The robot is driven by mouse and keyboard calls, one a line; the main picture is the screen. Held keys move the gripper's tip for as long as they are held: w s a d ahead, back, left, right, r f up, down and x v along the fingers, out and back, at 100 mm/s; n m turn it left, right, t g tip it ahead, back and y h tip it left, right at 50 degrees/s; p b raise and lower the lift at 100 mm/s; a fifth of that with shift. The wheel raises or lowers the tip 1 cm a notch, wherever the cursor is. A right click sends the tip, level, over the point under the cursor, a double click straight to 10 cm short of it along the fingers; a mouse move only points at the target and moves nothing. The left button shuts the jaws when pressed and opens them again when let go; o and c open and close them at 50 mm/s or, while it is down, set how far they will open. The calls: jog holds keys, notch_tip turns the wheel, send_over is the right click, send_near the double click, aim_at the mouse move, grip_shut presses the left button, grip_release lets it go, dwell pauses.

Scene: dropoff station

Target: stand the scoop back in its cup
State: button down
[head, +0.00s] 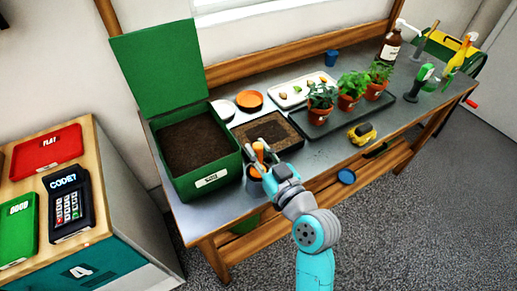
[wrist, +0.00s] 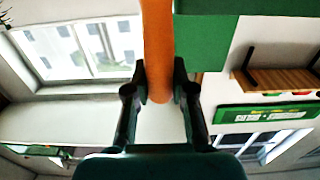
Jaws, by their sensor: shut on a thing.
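The scoop's orange handle (head: 258,151) stands roughly upright in my gripper (head: 266,156) near the front of the metal bench. In the wrist view the orange handle (wrist: 157,45) runs between the two dark fingers of my gripper (wrist: 160,88), which are shut on it.
An open green bin of soil (head: 207,181) stands close at the left, and a shallow soil tray (head: 293,147) close behind. A yellow tool (head: 361,134) lies to the right. Potted plants (head: 349,103) stand on a dark tray (head: 340,126). Bare bench (head: 320,155) shows between.

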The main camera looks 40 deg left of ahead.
jog(key=c, duration=0.9)
grip_release()
jog(key=v, duration=1.2)
jog(key=shift+f, duration=0.1)
